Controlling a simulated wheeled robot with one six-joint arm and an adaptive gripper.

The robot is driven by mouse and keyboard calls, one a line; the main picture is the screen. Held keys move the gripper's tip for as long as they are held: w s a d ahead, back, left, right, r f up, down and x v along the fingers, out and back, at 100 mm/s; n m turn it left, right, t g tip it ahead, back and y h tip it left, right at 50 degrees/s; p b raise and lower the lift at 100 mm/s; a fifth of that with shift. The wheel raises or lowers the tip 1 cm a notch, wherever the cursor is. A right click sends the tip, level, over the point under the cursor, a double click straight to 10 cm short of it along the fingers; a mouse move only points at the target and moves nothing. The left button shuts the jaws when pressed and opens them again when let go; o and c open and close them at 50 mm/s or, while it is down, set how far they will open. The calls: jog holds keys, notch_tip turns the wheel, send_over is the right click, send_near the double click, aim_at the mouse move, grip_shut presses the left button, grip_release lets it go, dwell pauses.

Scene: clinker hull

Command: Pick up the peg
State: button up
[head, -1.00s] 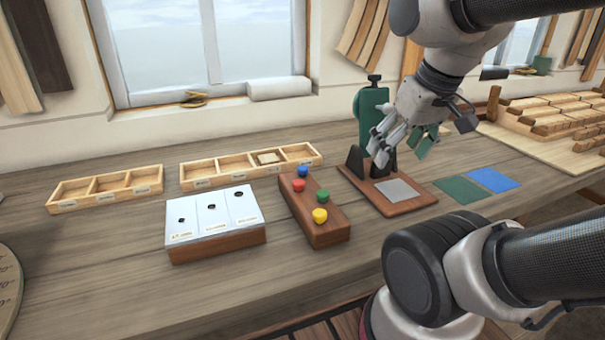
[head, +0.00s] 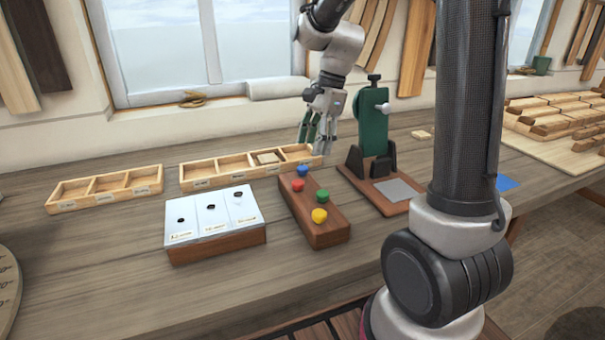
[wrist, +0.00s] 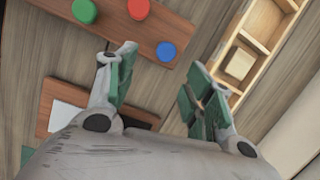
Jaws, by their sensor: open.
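A dark wooden block (head: 328,236) holds upright pegs with coloured heads: a blue peg (head: 302,171), a red peg (head: 298,185), a green peg (head: 322,195) and a yellow peg (head: 319,215). My gripper (head: 312,149) is open and empty, above the bench beyond the block's far end. In the wrist view, my gripper (wrist: 160,68) has its fingers spread, with the blue peg (wrist: 166,51) appearing between and ahead of them. The red peg (wrist: 138,8) and green peg (wrist: 84,10) are farther up; the yellow peg is out of that view. The peg shafts are hidden.
A compartment tray (head: 187,186) with a pale square piece lies at the back. A white-topped block with holes (head: 213,222) stands left of the pegs. A green upright fixture (head: 374,125) on a wooden base stands right. Bench space in front is clear.

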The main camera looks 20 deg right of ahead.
aim_at(303, 167)
jog(key=a+f+m, duration=0.1)
jog(key=f, duration=0.1)
jog(key=f+m, duration=0.2)
jog(key=a+f+m, duration=0.1)
jog(key=f, duration=0.1)
jog(key=shift+w+a+f, duration=0.35)
jog(key=shift+w+f, duration=0.05)
jog(key=c, duration=0.8)
